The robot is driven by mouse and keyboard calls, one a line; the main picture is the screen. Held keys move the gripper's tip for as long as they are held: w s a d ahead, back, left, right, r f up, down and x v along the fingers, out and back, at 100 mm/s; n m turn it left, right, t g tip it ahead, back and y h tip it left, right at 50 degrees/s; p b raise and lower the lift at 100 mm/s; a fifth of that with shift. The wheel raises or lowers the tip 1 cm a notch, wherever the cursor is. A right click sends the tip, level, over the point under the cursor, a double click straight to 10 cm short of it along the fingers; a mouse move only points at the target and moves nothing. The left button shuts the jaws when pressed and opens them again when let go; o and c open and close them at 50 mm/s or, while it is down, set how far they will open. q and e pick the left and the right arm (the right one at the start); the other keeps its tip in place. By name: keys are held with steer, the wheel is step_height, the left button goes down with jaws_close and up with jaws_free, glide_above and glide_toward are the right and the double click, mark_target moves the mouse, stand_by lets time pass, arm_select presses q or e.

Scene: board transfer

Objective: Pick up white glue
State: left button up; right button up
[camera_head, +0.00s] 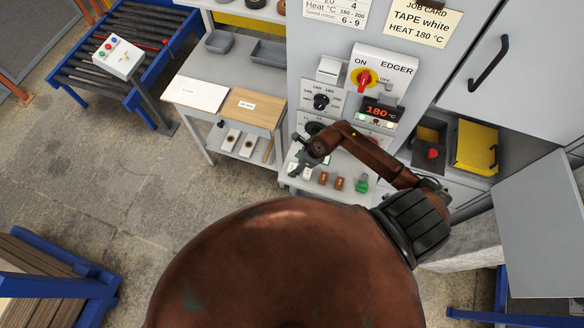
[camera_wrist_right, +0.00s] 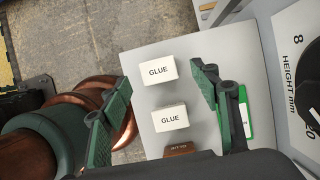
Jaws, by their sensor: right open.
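Two white glue blocks marked GLUE lie on a light grey shelf below the edger panel; in the right wrist view one is farther up (camera_wrist_right: 157,71) and one is lower (camera_wrist_right: 170,118). My right gripper (camera_wrist_right: 160,76) is open, with a green finger on each side of the white blocks and nothing held. In the head view my right gripper (camera_head: 308,166) is over the left end of the shelf and partly covers the white blocks. A brown block (camera_wrist_right: 182,150) is partly hidden at the bottom of the wrist view. My left gripper is not in view.
Two brown blocks (camera_head: 331,181) and a green item (camera_head: 361,184) stand right of the gripper on the shelf. The edger panel (camera_head: 380,75) rises behind.

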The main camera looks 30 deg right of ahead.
steer(key=shift+x, duration=1.35)
steer(key=shift+a, duration=0.1)
steer(key=shift+c, duration=0.4)
steer(key=c, duration=1.2)
steer(key=shift+r, duration=0.1)
